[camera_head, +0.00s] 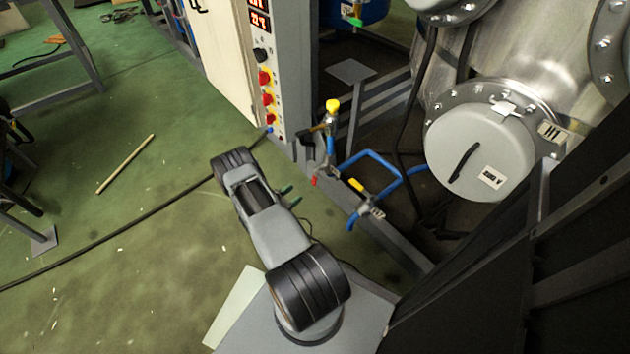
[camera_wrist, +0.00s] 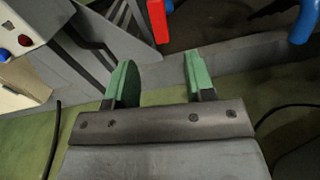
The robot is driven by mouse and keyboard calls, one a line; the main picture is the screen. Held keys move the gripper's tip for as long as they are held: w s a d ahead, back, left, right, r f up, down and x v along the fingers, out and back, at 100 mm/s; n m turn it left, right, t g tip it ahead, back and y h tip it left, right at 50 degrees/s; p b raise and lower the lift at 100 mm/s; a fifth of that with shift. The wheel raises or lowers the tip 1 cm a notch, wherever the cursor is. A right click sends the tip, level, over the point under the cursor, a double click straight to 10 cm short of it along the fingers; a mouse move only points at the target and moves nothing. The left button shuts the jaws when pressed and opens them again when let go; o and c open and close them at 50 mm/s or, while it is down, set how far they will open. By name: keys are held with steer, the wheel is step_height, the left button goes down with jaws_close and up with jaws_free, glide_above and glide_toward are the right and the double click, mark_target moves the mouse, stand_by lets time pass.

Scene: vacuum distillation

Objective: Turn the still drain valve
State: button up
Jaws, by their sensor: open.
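Small valves sit on the piping at the foot of the frame; I cannot tell which is the still drain valve. One has a yellow handle (camera_head: 356,185) on a blue pipe. A red handle (camera_head: 314,181) hangs low beside the cabinet, with a yellow knob (camera_head: 333,106) above it. In the wrist view a red handle (camera_wrist: 157,20) shows just beyond the fingers, near the top edge. My gripper (camera_head: 290,196) is left of and below these valves in the head view. Its green fingers (camera_wrist: 160,75) are apart with nothing between them.
Blue pipes (camera_head: 375,160) and a grey frame beam (camera_head: 400,245) lie close right of the gripper. A large steel vessel (camera_head: 535,55) stands at right. A black cable (camera_head: 130,222) crosses the open green floor at left.

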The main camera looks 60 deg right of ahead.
mark_target(314, 182)
steer(key=b+x, duration=0.2)
steer(key=x, duration=0.8)
steer(key=shift+s+d, duration=0.15)
steer(key=shift+d, duration=0.2)
jaws_close()
